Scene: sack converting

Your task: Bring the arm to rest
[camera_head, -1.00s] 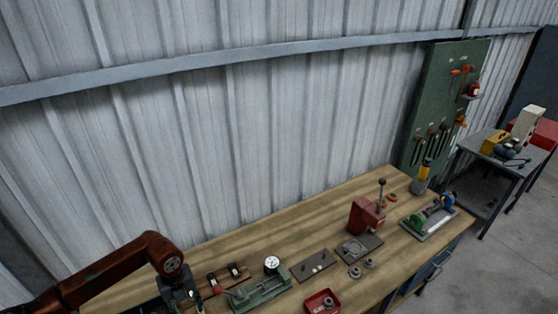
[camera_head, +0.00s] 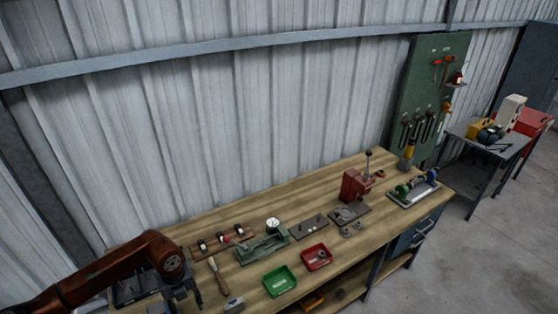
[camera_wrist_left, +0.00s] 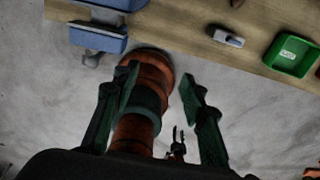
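My left arm comes in at the lower left of the head view. Its gripper (camera_head: 183,297) points down near the bench's front left corner, partly cut off by the frame edge. In the left wrist view my left gripper (camera_wrist_left: 160,75) has its two dark green fingers wide apart. A rusty orange cylinder with a dark band, probably part of my own body, shows behind the gap; nothing appears gripped. A small dark two-pronged shape low in that view may be my right gripper, too small to judge. The right arm is absent from the head view.
The wooden bench (camera_head: 270,203) carries a green tray (camera_head: 279,281), a red tray (camera_head: 316,257), a dial gauge fixture (camera_head: 264,245), a brush (camera_head: 219,277) and a red press (camera_head: 355,186). A grey side table (camera_head: 505,146) stands at right. Floor beyond is clear.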

